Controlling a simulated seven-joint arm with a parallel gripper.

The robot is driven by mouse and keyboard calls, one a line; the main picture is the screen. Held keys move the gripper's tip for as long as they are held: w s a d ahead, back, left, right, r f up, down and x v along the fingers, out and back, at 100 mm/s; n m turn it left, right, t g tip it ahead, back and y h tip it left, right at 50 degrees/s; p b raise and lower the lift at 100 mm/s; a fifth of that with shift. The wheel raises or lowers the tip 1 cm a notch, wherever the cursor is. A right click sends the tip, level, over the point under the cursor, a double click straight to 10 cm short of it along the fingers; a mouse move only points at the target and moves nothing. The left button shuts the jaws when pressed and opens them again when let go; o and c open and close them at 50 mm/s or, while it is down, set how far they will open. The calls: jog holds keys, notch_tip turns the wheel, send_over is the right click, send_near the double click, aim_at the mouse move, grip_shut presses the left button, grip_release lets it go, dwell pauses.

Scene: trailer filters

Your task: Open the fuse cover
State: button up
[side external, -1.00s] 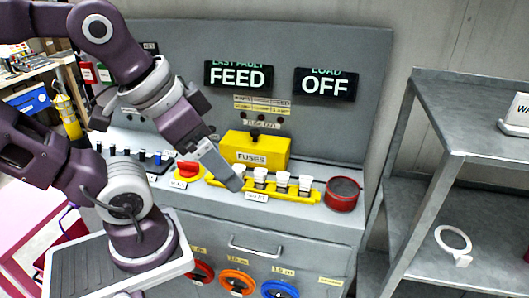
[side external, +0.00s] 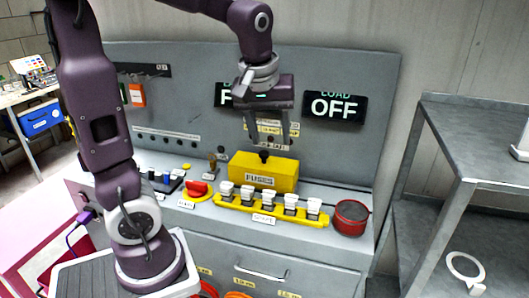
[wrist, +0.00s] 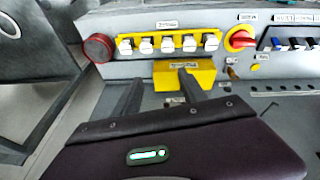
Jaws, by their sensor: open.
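The fuse cover (side external: 250,172) is a yellow box labelled FUSES with a black knob (side external: 264,155) on top. It sits down on the grey bench, behind the row of white-topped fuses. My gripper (side external: 268,142) is open and empty, pointing down just above the cover, with its fingers on either side of the knob as seen from the side. I cannot tell whether they touch it. In the wrist view, the yellow cover (wrist: 167,78) lies beyond my fingertips, and one finger overlaps it. The knob cannot be made out there.
Several fuses stand in a yellow strip (side external: 237,206) in front of the cover. A red switch (side external: 197,188) is left of them and a red round tin (side external: 350,217) right. The upright panel with the OFF display (side external: 334,107) rises close behind. A metal shelf (side external: 480,150) stands right.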

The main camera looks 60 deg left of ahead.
aim_at(264, 152)
jog(key=w+a+f+n+g, duration=0.1)
jog(key=w+a+f+n, duration=0.1)
jog(key=a+f, duration=0.2)
jog(key=w+a+f+n+g+y, duration=0.1)
jog(key=w+a+f+n, duration=0.1)
jog(key=a+f, duration=0.2)
jog(key=w+a+f+n+y, duration=0.1)
jog(key=w+a+f+n, duration=0.1)
jog(key=a+f, duration=0.3)
jog(key=shift+w+a+f+n+g, duration=0.1)
jog(key=shift+w+a+n+g, duration=0.15)
jog(key=shift+a, duration=0.25)
jog(key=shift+w+a+n+g, duration=0.1)
jog(key=shift+a+n+g, duration=0.05)
jog(key=shift+a+n, duration=0.25)
grip_shut()
